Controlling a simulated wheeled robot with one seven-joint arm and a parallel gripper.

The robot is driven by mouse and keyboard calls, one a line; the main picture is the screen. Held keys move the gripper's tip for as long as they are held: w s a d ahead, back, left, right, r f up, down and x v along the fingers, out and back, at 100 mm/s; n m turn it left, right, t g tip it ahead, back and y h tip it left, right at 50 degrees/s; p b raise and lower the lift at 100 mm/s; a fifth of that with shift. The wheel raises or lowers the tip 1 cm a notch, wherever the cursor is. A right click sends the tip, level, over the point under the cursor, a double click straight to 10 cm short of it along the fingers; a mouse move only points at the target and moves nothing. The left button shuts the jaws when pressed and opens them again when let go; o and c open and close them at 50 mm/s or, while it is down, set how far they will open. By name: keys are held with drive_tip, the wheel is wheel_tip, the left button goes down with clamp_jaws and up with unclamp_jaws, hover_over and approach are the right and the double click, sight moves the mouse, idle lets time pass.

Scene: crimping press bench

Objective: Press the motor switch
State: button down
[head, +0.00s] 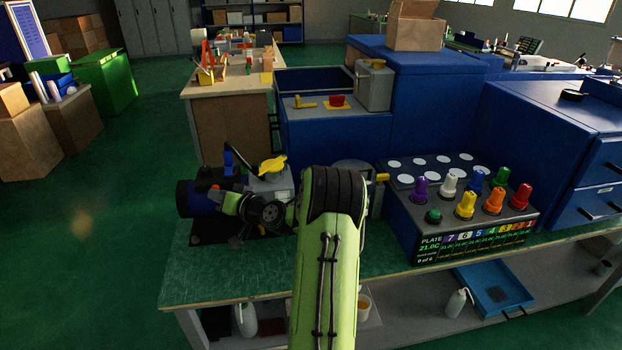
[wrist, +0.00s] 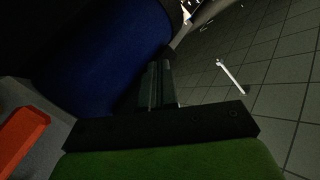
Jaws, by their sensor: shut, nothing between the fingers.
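The blue motor (head: 187,198) lies at the left end of the green bench top; its rounded blue body also fills the upper left of the wrist view (wrist: 105,50). My arm reaches left across the bench, and my gripper (wrist: 158,83) is at the motor, its fingers together and empty. The fingertips overlap the blue body in the wrist view; I cannot tell whether they touch it. A small red part (head: 214,187) shows beside my gripper, and an orange-red piece (wrist: 22,138) shows at the wrist view's lower left. I cannot tell which of these is the switch.
A grey box with a yellow top part (head: 271,166) stands behind my wrist. A rack (head: 400,225) with several coloured knobs is on the right of the bench. A blue cabinet with a red button (head: 338,101) stands behind. The bench's front left is clear.

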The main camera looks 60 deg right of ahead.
idle(0.4)
drive_tip(key=shift+s+a+b, duration=0.3)
drive_tip(key=shift+b, duration=0.25)
drive_tip(key=s+a+b, duration=0.1)
drive_tip(key=a+b, duration=0.1)
drive_tip(key=s+a+b, duration=0.1)
drive_tip(key=s+a, duration=0.1)
drive_tip(key=shift+s+a+b, duration=0.3)
drive_tip(key=shift+a+b, duration=0.1)
drive_tip(key=shift+a, duration=0.1)
